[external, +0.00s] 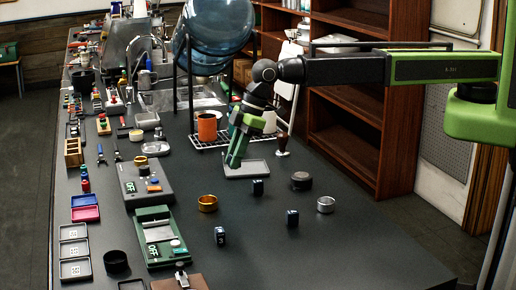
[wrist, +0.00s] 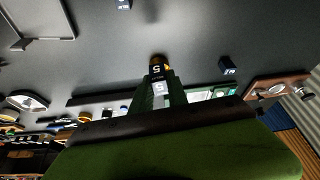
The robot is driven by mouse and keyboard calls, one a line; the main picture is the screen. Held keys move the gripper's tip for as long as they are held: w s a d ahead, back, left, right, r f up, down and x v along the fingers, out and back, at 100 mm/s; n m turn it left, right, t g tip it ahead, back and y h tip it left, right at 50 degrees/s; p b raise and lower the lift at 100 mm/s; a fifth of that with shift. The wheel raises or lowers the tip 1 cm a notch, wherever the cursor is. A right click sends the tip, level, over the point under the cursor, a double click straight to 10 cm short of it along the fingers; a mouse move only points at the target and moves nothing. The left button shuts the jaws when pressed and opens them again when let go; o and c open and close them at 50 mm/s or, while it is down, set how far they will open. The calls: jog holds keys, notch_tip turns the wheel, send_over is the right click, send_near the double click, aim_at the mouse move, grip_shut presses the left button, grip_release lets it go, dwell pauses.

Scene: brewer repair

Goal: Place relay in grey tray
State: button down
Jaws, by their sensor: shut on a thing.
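My gripper (external: 232,164) points down at the left part of the grey tray (external: 257,170) in the external view. In the wrist view my gripper (wrist: 158,82) is shut on a small dark block with white markings, the relay (wrist: 157,71). The relay is hard to make out in the external view, where the fingers hide it. Whether it touches the tray cannot be told. A tray-like outline shows at the upper left of the wrist view.
Dark blue blocks (external: 257,187) (external: 292,218) (external: 220,236) stand on the table. A brass ring (external: 207,203), a dark round puck (external: 301,181) and a silver ring (external: 325,205) are nearby. An orange mug (external: 207,127) stands behind on a rack. The front right table is clear.

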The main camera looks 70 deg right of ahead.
jog(key=shift+s+n, duration=0.2)
jog(key=shift+n, duration=0.1)
jog(key=w+d+m, duration=0.1)
jog(key=w+d, duration=0.2)
jog(key=d, duration=1.3)
jog(key=w+d+m, duration=0.1)
jog(key=w+d, duration=0.2)
jog(key=d, duration=1.4)
jog(key=b, duration=0.6)
send_over(242, 170)
jog(key=d, duration=0.1)
jog(key=f, duration=0.6)
jog(key=shift+s+d+f, duration=0.15)
jog(key=shift+s, duration=0.25)
notch_tip(242, 170, down, 4)
jog(key=b, duration=0.4)
jog(key=shift+f+b, duration=0.15)
jog(key=shift+b, duration=0.15)
jog(key=shift+r, duration=0.25)
jog(key=shift+f, duration=0.2)
jog(key=c, duration=1.3)
grip_release()
